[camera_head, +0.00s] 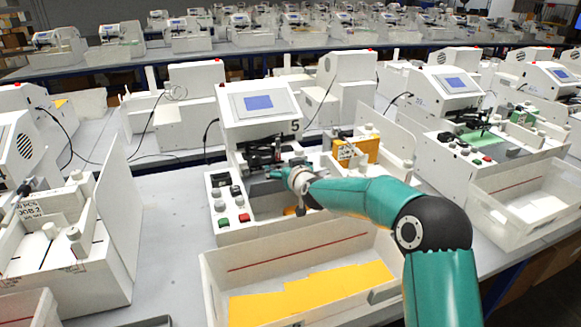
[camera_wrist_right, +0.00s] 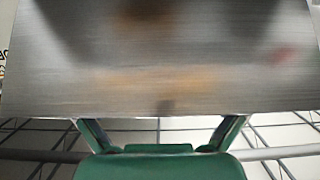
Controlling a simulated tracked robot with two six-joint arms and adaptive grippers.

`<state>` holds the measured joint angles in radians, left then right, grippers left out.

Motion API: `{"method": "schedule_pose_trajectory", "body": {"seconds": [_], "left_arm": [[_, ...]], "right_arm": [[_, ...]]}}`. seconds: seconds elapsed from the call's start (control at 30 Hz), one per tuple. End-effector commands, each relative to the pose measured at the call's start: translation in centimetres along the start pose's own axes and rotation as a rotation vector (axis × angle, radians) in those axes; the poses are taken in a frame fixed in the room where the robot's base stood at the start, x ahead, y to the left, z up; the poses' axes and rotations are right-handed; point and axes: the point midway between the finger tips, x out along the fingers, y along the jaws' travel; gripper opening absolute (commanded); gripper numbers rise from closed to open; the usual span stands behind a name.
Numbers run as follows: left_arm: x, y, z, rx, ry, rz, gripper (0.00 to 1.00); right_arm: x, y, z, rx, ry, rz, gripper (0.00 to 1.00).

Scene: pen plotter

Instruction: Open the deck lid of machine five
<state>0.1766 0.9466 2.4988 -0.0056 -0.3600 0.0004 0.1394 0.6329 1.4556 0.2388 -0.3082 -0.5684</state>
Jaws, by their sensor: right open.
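Machine five (camera_head: 262,103) is the white plotter in the middle of the head view, with a blue screen and a "5" on its front. My right arm reaches in from the lower right. My right gripper (camera_head: 274,174) is over its deck, partly hidden by my wrist. In the right wrist view, the green fingers of this gripper (camera_wrist_right: 160,128) are apart. They reach the edge of a brushed grey metal plate (camera_wrist_right: 160,60), which fills most of that view. I cannot tell whether they touch it, or whether it is the deck lid. My left gripper is not in view.
A white bin (camera_head: 220,275) with yellow sheets stands in front of machine five. Buttons (camera_head: 233,220) sit on its left front. An orange-yellow box (camera_head: 357,151) is on its right side. Other machines stand left (camera_head: 75,260) and right (camera_head: 448,90). Bare table shows at left.

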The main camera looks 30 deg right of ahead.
Motion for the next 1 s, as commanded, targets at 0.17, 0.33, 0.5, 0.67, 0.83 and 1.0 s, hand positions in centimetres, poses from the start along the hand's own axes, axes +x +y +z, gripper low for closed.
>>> {"method": "schedule_pose_trajectory", "body": {"seconds": [0.17,0.33,0.5,0.67,0.83,1.0], "left_arm": [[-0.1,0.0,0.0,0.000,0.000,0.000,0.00],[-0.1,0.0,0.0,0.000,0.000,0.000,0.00],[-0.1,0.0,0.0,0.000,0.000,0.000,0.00],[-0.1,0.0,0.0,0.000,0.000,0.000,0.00],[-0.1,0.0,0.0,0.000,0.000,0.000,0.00],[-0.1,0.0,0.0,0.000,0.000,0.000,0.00]], "right_arm": [[-0.6,0.0,-0.1,0.000,0.000,0.000,1.00],[-2.5,0.0,-0.1,-0.001,0.001,-0.001,1.00],[-5.7,0.0,-0.1,0.000,0.001,0.000,1.00],[-8.8,0.0,0.0,0.000,0.001,0.000,1.00],[-11.1,0.0,0.1,0.000,0.001,0.000,1.00],[-12.0,0.0,0.1,0.000,0.000,0.000,1.00]]}}
